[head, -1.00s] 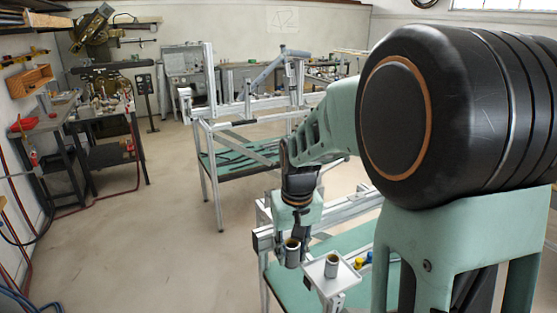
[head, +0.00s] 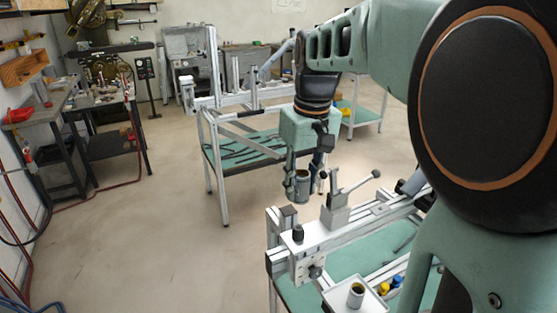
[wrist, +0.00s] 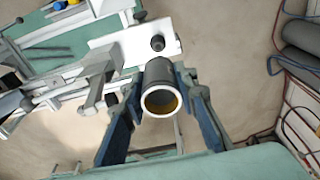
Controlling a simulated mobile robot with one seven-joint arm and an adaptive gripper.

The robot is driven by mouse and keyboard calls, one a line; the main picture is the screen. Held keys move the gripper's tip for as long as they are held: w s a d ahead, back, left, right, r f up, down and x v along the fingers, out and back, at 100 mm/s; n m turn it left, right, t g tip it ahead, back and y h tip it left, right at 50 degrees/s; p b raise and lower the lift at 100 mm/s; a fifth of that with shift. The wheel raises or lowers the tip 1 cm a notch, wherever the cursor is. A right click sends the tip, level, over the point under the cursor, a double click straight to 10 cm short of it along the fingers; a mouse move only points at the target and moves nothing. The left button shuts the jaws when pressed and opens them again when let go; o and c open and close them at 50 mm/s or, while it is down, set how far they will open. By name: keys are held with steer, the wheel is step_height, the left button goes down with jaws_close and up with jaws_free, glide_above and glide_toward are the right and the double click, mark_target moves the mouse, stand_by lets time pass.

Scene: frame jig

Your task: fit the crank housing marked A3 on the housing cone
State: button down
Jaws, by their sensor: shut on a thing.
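My gripper (head: 305,180) is shut on a grey cylindrical housing (head: 303,187), held in the air above and behind the near end of the jig. In the wrist view the housing (wrist: 160,92) sits between the blue-padded fingers, its light-rimmed open end towards the camera and its inside yellowish. No A3 mark is readable on it. A dark, stubby post that looks like the housing cone (head: 298,234) stands on a white plate of the jig, below and a little left of the held housing. It also shows in the wrist view (wrist: 157,43), just beyond the housing and apart from it.
A similar housing (head: 357,291) stands on a small white tray (head: 343,303) at the front, beside yellow and blue parts (head: 391,285). A toggle clamp (head: 338,208) with a raised lever rises right of the cone. Open floor lies to the left.

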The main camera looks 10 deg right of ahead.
steer(key=b, duration=0.5)
glide_above(299, 228)
steer(key=shift+f, duration=2.7)
steer(key=shift+f+b, duration=1.85)
steer(key=shift+f, duration=1.2)
steer(key=c, duration=1.5)
jaws_free()
steer(key=shift+o, duration=0.2)
steer(key=shift+s, duration=0.1)
steer(key=r, duration=0.4)
steer(key=s+r, duration=0.1)
steer(key=r, duration=0.7)
steer(key=shift+s+d, duration=0.15)
steer(key=shift+d, duration=0.05)
